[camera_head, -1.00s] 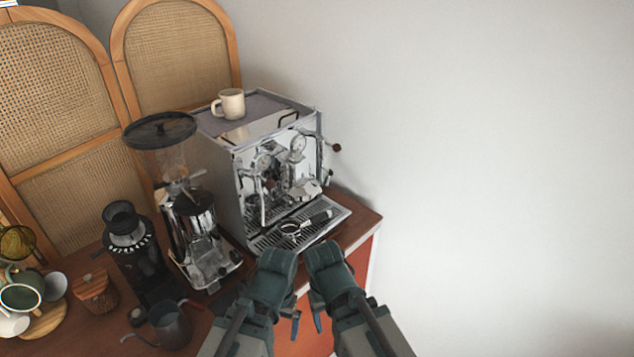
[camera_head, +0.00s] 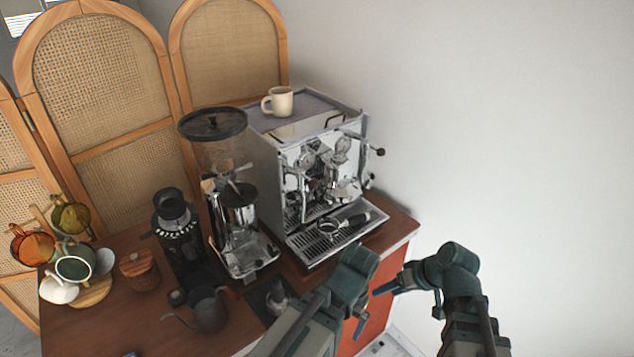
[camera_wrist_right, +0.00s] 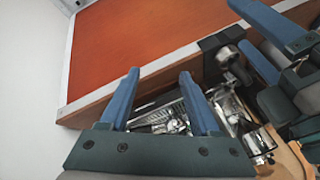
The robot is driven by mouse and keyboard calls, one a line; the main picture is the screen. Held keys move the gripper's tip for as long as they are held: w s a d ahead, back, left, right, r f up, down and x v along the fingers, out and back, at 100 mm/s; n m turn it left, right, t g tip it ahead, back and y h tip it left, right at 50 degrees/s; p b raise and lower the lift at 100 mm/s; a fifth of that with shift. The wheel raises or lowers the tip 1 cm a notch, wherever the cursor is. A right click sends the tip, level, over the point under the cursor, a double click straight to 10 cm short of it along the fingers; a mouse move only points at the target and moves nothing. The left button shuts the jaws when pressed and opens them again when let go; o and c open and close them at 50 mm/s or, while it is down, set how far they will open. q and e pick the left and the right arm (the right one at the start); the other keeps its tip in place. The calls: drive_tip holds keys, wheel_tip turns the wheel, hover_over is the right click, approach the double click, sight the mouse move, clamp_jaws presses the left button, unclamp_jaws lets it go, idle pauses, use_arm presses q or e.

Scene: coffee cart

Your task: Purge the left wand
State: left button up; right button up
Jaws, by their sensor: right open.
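The chrome espresso machine (camera_head: 262,180) stands at the counter's right end. Its left wand (camera_head: 303,197) is a thin metal tube hanging at the left of the front, above the drip tray (camera_head: 307,257). It is small and hard to separate from the shiny front. My right gripper (camera_head: 385,289) is open and empty, in front of the counter and apart from the machine. Its spread blue fingers (camera_wrist_right: 160,103) show in the right wrist view, with the machine beyond. My left gripper (camera_head: 358,325) is low in front of the counter; its blue fingers (camera_wrist_right: 262,42) look apart and empty.
A portafilter (camera_head: 345,222) lies on the drip tray. A cream mug (camera_head: 278,101) stands on the machine. A grinder (camera_head: 240,215), a smaller black grinder (camera_head: 180,240) and a dark pitcher (camera_head: 206,310) stand left. Cups (camera_head: 72,268) are further left. A bare wall bounds the right.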

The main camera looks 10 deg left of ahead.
drive_tip(key=w+a+r+n+t+y, duration=0.35)
drive_tip(key=w+a+r+y, duration=0.2)
drive_tip(key=a+r, duration=0.4)
drive_tip(key=n+t+y, duration=0.2)
drive_tip(key=y, duration=0.3)
approach(318, 185)
drive_tip(key=x, duration=1.1)
drive_tip(key=shift+w+a, duration=0.15)
drive_tip(key=shift+a, duration=0.05)
clamp_jaws()
